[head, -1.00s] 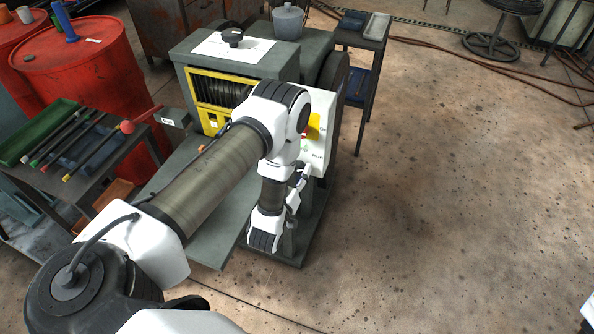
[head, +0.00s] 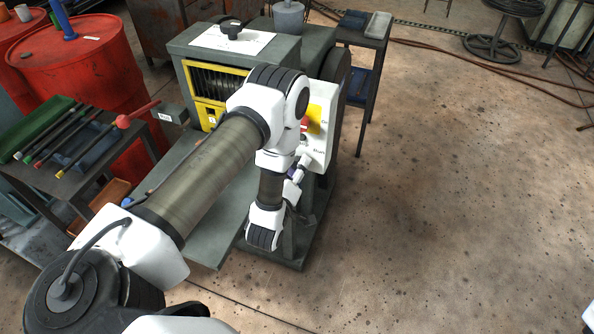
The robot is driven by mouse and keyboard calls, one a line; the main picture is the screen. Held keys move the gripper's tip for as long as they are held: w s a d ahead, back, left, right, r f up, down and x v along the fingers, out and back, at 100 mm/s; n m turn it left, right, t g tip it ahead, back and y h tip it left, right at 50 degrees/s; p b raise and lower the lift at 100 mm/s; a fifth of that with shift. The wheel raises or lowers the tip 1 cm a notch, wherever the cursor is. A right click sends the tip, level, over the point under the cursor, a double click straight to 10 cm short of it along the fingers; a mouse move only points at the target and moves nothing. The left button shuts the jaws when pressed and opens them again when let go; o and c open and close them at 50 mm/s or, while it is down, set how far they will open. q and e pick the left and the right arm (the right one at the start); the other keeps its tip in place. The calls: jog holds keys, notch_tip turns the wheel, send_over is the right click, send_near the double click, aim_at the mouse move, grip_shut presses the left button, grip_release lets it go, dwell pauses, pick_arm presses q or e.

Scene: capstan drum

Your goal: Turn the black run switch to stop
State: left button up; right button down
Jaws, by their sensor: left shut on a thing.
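The white control box (head: 322,100) stands on the right side of the grey capstan machine. A yellow plate with a red knob (head: 305,124) shows on its face, with small lettering beside and below it. My left arm crosses in front of the machine, and my left gripper (head: 301,168) is at the lower part of the box's face. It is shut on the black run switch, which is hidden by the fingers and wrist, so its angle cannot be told. My right gripper is out of view.
The yellow-framed drum opening (head: 211,112) and a grey bench plate (head: 205,225) lie behind and under my left arm. A rack of bars (head: 62,150) and red barrels (head: 85,70) stand at left.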

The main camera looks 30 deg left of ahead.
pick_arm(q)
jog(key=shift+w+n+b, duration=0.1)
jog(key=shift+n+b, duration=0.5)
jog(key=shift+n, duration=0.6)
jog(key=shift+r, duration=0.1)
jog(key=o, duration=1.1)
jog(key=shift+c, duration=0.2)
jog(key=shift+o, duration=0.4)
jog(key=shift+w+d, duration=0.1)
jog(key=shift+w, duration=0.1)
jog(key=shift+s, duration=0.1)
